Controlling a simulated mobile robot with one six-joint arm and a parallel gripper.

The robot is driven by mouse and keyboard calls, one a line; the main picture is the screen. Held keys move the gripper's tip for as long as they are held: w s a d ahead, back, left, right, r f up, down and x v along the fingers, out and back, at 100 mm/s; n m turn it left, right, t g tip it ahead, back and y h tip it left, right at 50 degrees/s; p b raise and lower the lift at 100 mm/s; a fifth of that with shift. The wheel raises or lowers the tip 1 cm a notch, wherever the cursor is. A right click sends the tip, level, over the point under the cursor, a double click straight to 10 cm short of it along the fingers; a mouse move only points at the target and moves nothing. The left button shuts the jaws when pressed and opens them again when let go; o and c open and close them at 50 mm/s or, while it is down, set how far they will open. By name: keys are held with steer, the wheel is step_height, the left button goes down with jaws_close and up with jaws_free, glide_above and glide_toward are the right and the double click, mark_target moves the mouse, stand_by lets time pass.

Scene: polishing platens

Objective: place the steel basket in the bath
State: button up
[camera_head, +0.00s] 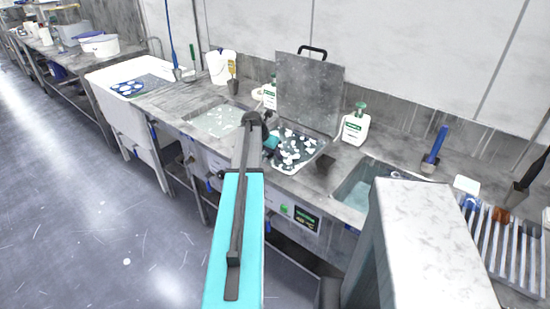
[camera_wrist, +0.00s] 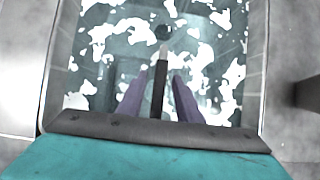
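The bath (camera_head: 293,172) is a sunken basin with white foam patches on its water, in the middle of the head view. It fills most of the wrist view, its side wall (camera_wrist: 256,75) showing at right. My gripper (camera_wrist: 158,82) is over the bath, its two purple fingers apart. A thin dark upright bar with a pale tip (camera_wrist: 163,62) stands between them with gaps on both sides; it may be the steel basket's handle. Dark straight outlines show under the foam, but I cannot clearly make out the basket. My arm hides part of the bath's left side in the head view.
An open grey lid (camera_head: 308,95) with a black handle stands behind the bath. A white bottle (camera_head: 355,126) stands right of it. Another basin (camera_head: 218,120) is at left, and one (camera_head: 360,188) at right. A slatted rack (camera_head: 505,240) lies far right.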

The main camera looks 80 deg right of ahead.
steer(key=b+v, duration=0.1)
steer(key=v, duration=0.7)
steer(key=shift+w+a+r, duration=0.1)
steer(key=shift+a+r, duration=0.1)
stand_by(0.6)
